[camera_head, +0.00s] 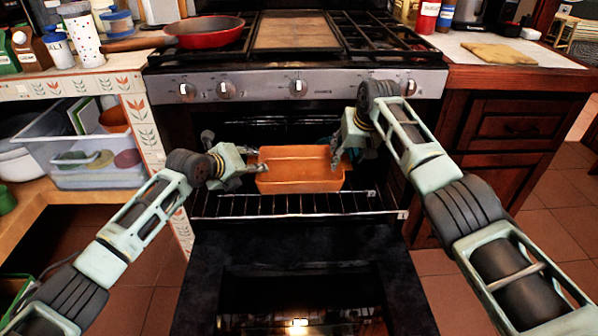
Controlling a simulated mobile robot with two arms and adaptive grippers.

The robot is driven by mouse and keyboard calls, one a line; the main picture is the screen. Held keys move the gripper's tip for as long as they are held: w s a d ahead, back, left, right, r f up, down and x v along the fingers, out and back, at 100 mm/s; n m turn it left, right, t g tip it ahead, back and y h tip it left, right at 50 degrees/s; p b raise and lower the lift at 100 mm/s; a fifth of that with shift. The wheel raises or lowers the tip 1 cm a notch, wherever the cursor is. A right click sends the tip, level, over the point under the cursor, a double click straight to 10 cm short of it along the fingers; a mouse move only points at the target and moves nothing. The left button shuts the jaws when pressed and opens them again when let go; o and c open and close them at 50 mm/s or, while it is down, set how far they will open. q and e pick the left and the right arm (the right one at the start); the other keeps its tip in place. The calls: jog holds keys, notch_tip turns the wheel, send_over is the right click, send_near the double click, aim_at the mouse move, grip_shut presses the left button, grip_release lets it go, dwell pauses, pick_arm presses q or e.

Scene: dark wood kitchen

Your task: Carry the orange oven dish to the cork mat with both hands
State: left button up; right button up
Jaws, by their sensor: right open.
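The orange oven dish (300,180) is a rectangular dish on the wire rack in the open oven. My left gripper (256,161) is at the dish's left end, its fingers close to the rim. I cannot tell whether they grip it. My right gripper (341,158) is open at the dish's right end, partly hidden by its own wrist. I cannot tell whether it touches the dish. The cork mat (499,54) lies on the white counter to the right of the stove and looks bare.
The oven rack (290,206) sticks out over the lowered black oven door (300,255). A red pan (205,33) stands on the stove's left burners. A clear bin (95,175) sits on the left shelf.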

pick_arm(q)
jog(key=shift+x, duration=1.2)
pick_arm(e)
jog(key=shift+x, duration=1.2)
pick_arm(q)
jog(key=shift+c, duration=0.3)
pick_arm(e)
jog(key=shift+c, duration=0.2)
pick_arm(q)
grip_shut()
pick_arm(e)
jog(key=c, duration=0.7)
pick_arm(q)
jog(key=shift+a, duration=0.1)
pick_arm(e)
grip_shut()
pick_arm(q)
jog(key=shift+f, duration=0.1)
pick_arm(e)
jog(key=shift+d, duration=0.1)
pick_arm(q)
jog(key=shift+a, duration=0.1)
jog(key=shift+w+r, duration=0.1)
jog(key=shift+r, duration=0.1)
pick_arm(e)
jog(key=shift+w+r, duration=0.1)
jog(key=shift+r, duration=0.1)
